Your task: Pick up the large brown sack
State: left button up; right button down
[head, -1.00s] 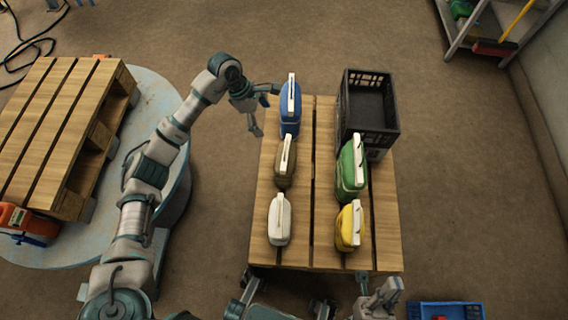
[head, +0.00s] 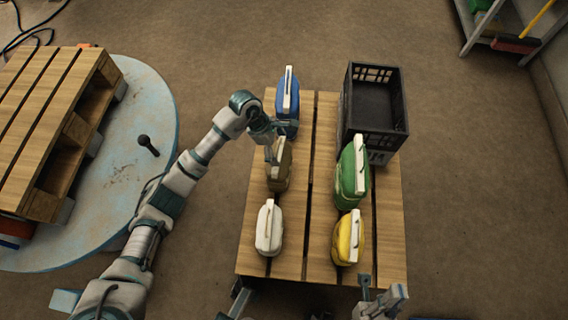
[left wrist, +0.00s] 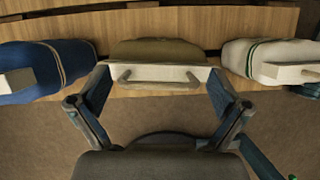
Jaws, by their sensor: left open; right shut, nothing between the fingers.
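The brown sack (head: 279,175) stands on the wooden pallet between the blue and white sacks, partly hidden by my left gripper. In the left wrist view, the brown sack (left wrist: 160,51) shows a pale top strip with a handle, centred ahead of the fingers. My left gripper (head: 282,141) is open at the far end of the brown sack; in the left wrist view its fingers (left wrist: 160,88) spread on either side of the strip, with nothing held. Whether they touch it I cannot tell. My right gripper (head: 382,302) is shut and empty, low by the pallet's near edge.
The blue sack (head: 287,104) is behind and the white sack (head: 269,232) in front of the brown one. Green (head: 347,178) and yellow (head: 345,240) sacks stand to the right on the pallet (head: 290,262). A black crate (head: 388,135) is at the back right.

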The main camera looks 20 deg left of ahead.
pick_arm(q)
jog(key=shift+w+d+f, duration=0.1)
jog(key=shift+f, duration=0.4)
jog(key=shift+a+r, duration=0.2)
jog(key=shift+a, duration=0.4)
jog(key=shift+c, duration=0.5)
jog(key=c, duration=0.4)
jog(key=shift+d, duration=0.4)
jog(key=c, duration=1.2)
jog(key=shift+d+r, duration=0.1)
